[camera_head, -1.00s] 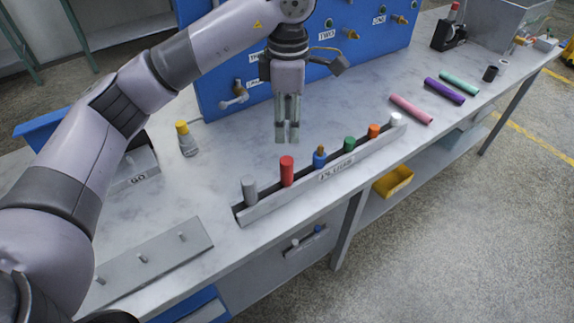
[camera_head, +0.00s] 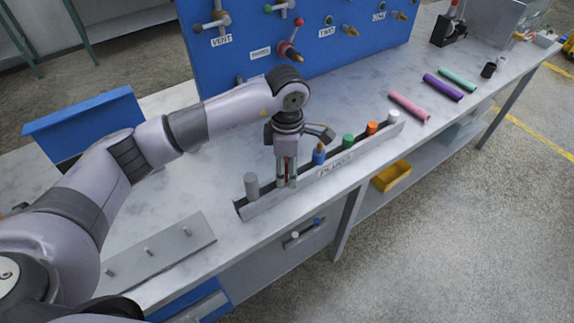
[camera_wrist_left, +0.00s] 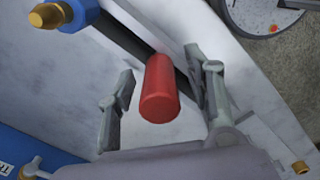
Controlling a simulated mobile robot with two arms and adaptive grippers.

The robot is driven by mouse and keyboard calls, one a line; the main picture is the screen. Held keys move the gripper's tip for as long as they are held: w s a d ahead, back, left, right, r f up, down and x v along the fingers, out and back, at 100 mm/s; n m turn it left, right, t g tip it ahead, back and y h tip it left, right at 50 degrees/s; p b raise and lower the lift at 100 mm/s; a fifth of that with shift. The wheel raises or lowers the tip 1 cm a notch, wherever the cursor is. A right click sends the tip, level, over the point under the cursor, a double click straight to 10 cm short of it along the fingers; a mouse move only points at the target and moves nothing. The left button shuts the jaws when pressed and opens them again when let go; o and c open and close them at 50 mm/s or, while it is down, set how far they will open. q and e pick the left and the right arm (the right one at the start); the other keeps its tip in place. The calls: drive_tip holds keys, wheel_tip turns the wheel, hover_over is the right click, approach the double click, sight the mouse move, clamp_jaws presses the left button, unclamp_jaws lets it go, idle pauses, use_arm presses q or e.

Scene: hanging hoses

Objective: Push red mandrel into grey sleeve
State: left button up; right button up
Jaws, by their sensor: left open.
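The red mandrel (camera_wrist_left: 160,90), a plain red cylinder, stands in the plug rack (camera_head: 330,179); it shows clearly in the left wrist view. In the head view my gripper hides most or all of it. My left gripper (camera_head: 286,184) points down over its place in the rack. In the left wrist view the fingers are open, one on each side of the red cylinder, with a visible gap to the left finger. A grey cylinder (camera_head: 252,187) stands upright at the rack's left end; I cannot tell whether it is the grey sleeve. My right gripper is not in view.
A blue plug (camera_head: 319,155) with a brass tip stands close right of my gripper. Green (camera_head: 348,142), orange (camera_head: 372,128) and white (camera_head: 393,117) plugs follow. A blue valve board (camera_head: 290,45) stands behind. Pink, purple and teal tubes lie at right. A plate with pegs (camera_head: 155,252) lies front left.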

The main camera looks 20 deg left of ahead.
use_arm(q)
drive_tip(key=shift+f, duration=0.1)
clamp_jaws()
idle(0.6)
